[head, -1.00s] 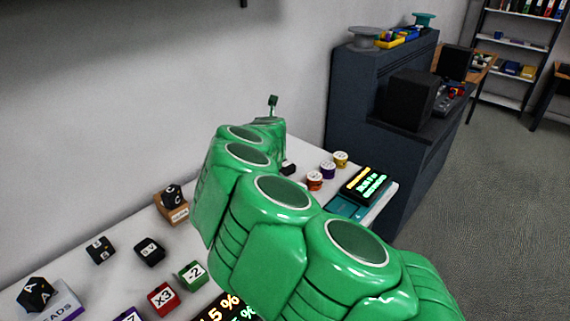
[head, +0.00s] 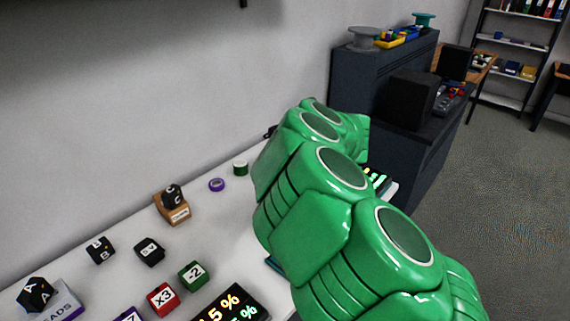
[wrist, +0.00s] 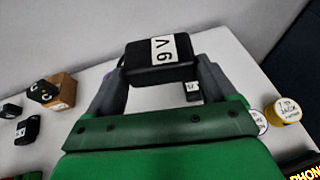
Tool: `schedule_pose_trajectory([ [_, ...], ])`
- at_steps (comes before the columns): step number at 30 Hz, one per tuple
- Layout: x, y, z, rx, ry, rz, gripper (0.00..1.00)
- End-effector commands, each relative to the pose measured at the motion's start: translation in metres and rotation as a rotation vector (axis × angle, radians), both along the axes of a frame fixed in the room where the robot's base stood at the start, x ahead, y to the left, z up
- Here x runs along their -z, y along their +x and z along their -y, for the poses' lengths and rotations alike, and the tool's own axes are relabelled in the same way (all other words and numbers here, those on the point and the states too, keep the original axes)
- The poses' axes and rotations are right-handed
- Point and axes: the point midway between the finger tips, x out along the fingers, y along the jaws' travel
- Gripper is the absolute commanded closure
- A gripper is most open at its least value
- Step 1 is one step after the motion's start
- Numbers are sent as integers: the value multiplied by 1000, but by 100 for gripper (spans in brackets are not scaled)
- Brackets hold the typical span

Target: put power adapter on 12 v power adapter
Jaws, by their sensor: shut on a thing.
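In the wrist view my gripper (wrist: 160,66) is shut on a black power adapter (wrist: 148,73) with a white label bearing a V and a digit that could be 9 or 6. The adapter is held between the two grey fingers, above the white table. Beyond and partly below it, a smaller black block with a white label (wrist: 193,91) stands on the table; its label is too small to read, so I cannot tell if it is the 12 V adapter. In the head view my green arm hides the gripper's work area.
Left on the table are a black block on an orange box (head: 172,214), black blocks (head: 149,251), a red X3 block (head: 163,299) and a green -2 block (head: 193,275). Purple (head: 217,185) and green (head: 240,168) rolls lie near the wall. A yellow-sided spool (wrist: 286,110) is at right.

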Motion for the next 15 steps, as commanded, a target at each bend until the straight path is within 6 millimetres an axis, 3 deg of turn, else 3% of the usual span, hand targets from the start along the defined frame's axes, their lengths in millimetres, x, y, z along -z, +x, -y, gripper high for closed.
schedule_pose_trajectory([
  [15, -10, -40, 28, -169, -2, 2, 51],
])
